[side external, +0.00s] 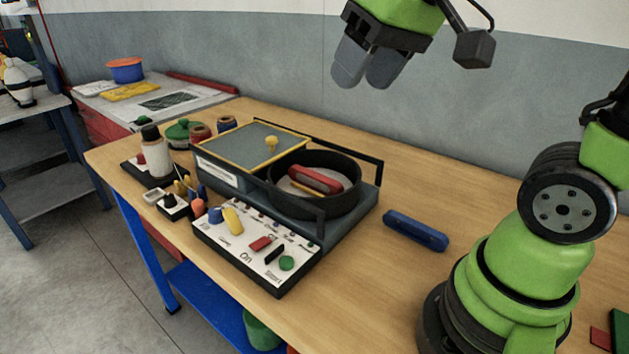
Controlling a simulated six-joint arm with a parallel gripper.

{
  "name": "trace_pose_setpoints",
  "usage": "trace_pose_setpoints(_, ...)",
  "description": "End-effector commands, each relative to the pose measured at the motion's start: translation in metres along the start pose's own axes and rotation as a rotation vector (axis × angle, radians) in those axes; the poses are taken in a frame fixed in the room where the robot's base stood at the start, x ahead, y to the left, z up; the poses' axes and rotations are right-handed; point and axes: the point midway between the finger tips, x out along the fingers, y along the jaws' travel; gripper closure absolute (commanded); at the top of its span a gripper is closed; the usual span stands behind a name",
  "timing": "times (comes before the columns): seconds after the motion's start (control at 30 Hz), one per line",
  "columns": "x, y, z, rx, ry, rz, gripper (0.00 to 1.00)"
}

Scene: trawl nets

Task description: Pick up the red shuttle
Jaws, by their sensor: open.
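The red shuttle (315,180) is a long rounded piece. It lies in a round black pan (340,203) on the dark unit on the table, resting on something pale at the bottom. My gripper (367,68) is at the top of the view, well above the table and apart from the shuttle. Its two grey fingers point down with a small gap between them, and nothing shows between them. A blue shuttle (415,231) of similar shape lies on the bare wood to the right of the unit.
A dark frame (378,172) rises around the pan. A yellow-edged lid (252,144) with a knob sits left of it. A control panel (262,247) with buttons is in front. Bottles, spools and small tools crowd the left end. Table space behind the unit is clear.

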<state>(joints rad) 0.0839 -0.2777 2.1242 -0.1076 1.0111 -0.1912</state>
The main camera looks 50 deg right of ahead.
Motion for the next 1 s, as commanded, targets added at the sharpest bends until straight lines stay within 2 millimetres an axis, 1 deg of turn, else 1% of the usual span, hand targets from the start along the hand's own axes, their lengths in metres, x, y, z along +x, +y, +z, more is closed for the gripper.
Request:
trace_pose_setpoints(0.03,0.011,0.004,-0.016,-0.015,-0.038,0.022,0.49)
trace_pose_setpoints(0.1,0.027,0.011,-0.035,-0.046,-0.084,0.048,0.49)
trace_pose_setpoints(0.17,0.042,0.019,-0.050,-0.069,-0.125,0.068,0.49)
trace_pose_setpoints(0.2,0.054,0.024,-0.059,-0.088,-0.152,0.080,0.49)
trace_pose_setpoints(0.27,0.072,0.034,-0.072,-0.111,-0.193,0.096,0.49)
trace_pose_setpoints(0.4,0.118,0.059,-0.092,-0.164,-0.292,0.124,0.49)
trace_pose_setpoints(0.5,0.149,0.077,-0.099,-0.194,-0.351,0.135,0.49)
trace_pose_setpoints(0.6,0.172,0.090,-0.100,-0.217,-0.395,0.140,0.49)
trace_pose_setpoints(0.7,0.185,0.099,-0.100,-0.232,-0.421,0.143,0.49)
trace_pose_setpoints(0.77,0.191,0.101,-0.100,-0.236,-0.429,0.144,0.49)
trace_pose_setpoints(1.0,0.222,0.108,-0.086,-0.238,-0.436,0.143,0.49)
